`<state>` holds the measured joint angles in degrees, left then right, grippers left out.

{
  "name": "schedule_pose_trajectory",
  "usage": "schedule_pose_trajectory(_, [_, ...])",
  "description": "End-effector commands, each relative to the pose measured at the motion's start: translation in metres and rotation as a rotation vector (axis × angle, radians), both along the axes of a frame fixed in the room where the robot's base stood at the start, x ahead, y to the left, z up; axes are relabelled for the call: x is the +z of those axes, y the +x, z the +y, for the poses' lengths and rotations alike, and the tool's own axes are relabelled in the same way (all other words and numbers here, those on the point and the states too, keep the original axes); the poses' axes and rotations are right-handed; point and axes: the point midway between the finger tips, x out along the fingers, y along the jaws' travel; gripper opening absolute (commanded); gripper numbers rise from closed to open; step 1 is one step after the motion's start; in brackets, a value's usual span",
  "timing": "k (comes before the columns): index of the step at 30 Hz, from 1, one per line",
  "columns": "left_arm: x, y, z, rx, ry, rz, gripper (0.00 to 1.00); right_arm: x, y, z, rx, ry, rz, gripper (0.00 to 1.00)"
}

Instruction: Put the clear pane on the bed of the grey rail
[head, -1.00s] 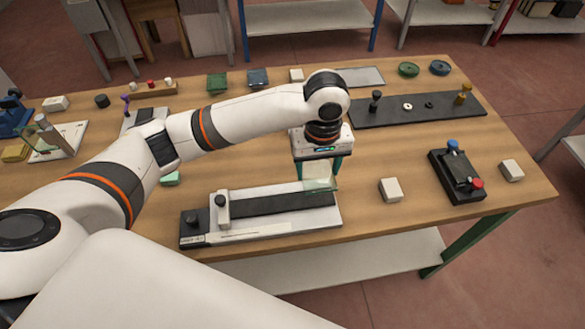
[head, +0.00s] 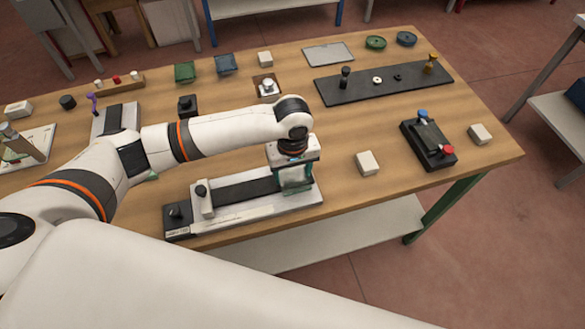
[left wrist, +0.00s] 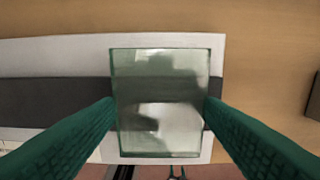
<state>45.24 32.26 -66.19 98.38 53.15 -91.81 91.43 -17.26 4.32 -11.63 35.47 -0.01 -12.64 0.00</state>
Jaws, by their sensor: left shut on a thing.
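The clear pane (head: 296,183), a greenish glass square, is between the fingertips of my left gripper (head: 293,177). In the left wrist view the pane (left wrist: 161,100) faces the camera, and the green fingers meet its left and right edges. My left gripper is shut on it. The grey rail (head: 258,208) has a pale base with a dark strip along it. The pane is over the strip's right end, and the strip shows left of it in the wrist view. I cannot tell whether pane and rail touch. My right gripper is not in view.
A white clamp block (head: 203,198) with a black knob stands near the rail's left end. A white block (head: 367,163) and a black fixture (head: 428,143) with blue and red knobs are to the right. A long dark plate (head: 385,84) lies behind. Bare wood separates these.

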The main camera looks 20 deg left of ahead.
Motion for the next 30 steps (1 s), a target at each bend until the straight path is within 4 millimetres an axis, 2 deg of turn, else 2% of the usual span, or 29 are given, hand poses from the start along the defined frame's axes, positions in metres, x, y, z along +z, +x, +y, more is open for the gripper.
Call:
schedule_pose_trajectory(1, [-0.001, 0.000, 0.000, 0.000, -0.001, 0.001, 0.66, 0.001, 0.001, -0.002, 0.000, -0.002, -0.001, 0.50])
schedule_pose_trajectory(4, [-0.001, 0.000, 0.000, 0.000, 0.000, 0.000, 0.83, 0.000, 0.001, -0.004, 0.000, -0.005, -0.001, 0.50])
schedule_pose_trajectory(5, [-0.001, 0.000, 0.000, 0.000, 0.000, 0.000, 0.85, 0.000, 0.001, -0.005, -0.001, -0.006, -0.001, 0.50])
schedule_pose_trajectory(13, [0.000, 0.000, 0.000, 0.000, 0.000, 0.000, 0.85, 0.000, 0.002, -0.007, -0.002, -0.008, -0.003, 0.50])
schedule_pose_trajectory(17, [0.009, 0.001, 0.000, 0.001, -0.002, -0.003, 0.85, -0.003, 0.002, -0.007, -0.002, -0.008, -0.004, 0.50])
schedule_pose_trajectory(20, [0.025, 0.001, 0.000, 0.000, -0.002, -0.003, 0.85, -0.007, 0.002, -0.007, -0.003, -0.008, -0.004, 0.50])
schedule_pose_trajectory(30, [0.096, 0.001, -0.001, -0.001, -0.003, -0.003, 0.85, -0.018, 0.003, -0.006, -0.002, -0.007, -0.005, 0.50])
